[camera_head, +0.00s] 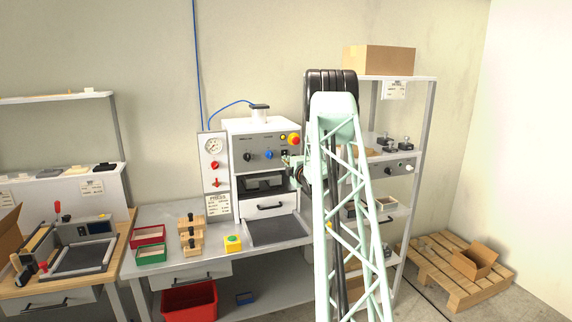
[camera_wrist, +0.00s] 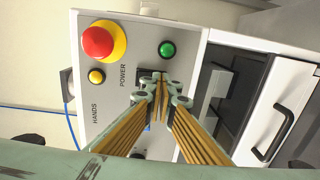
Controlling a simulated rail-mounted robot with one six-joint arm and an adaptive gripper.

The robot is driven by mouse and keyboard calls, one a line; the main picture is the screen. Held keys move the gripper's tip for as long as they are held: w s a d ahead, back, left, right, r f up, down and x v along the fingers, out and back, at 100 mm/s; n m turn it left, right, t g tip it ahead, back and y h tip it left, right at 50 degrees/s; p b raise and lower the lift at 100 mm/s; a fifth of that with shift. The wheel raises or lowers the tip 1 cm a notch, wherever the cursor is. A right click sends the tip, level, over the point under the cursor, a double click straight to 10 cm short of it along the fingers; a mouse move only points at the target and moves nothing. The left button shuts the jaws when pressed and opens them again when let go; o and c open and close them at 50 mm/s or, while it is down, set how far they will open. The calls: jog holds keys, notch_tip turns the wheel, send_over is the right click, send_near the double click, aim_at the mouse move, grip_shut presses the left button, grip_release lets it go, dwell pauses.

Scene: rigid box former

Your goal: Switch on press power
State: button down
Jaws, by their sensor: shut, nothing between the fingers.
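The press (camera_head: 231,185) stands on the grey bench, with a light grey control panel across its upper front. In the wrist view the panel (camera_wrist: 100,125) fills the left and middle. The printed word POWER (camera_wrist: 123,75) is beside a dark part (camera_wrist: 147,69), probably the power switch, which my fingers partly cover. A green round lamp or button (camera_wrist: 167,49) is just above it. My gripper (camera_wrist: 161,88) is shut and empty, its tips right over or at this spot; I cannot tell whether they touch. In the head view my arm hides part of the panel's right end.
A red emergency knob (camera_wrist: 99,42) on a yellow collar sits close to my fingertips, with a small yellow button (camera_wrist: 96,76) near HANDS. The press's front handle (camera_wrist: 274,134) is to the right.

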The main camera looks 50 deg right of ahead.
jog(key=shift+d+f, duration=0.1)
jog(key=shift+f, duration=0.05)
jog(key=shift+r, duration=0.2)
jog(key=shift+s+a+f+b, duration=0.1)
jog(key=shift+s+a+b, duration=0.1)
jog(key=shift+b, duration=0.15)
jog(key=f+b+v, duration=0.2)
jog(key=b+v, duration=0.1)
jog(key=v, duration=1)
jog(key=shift+s+f, duration=0.15)
jog(key=shift+s, duration=0.05)
dwell(0.5)
jog(key=shift+w+a, duration=0.1)
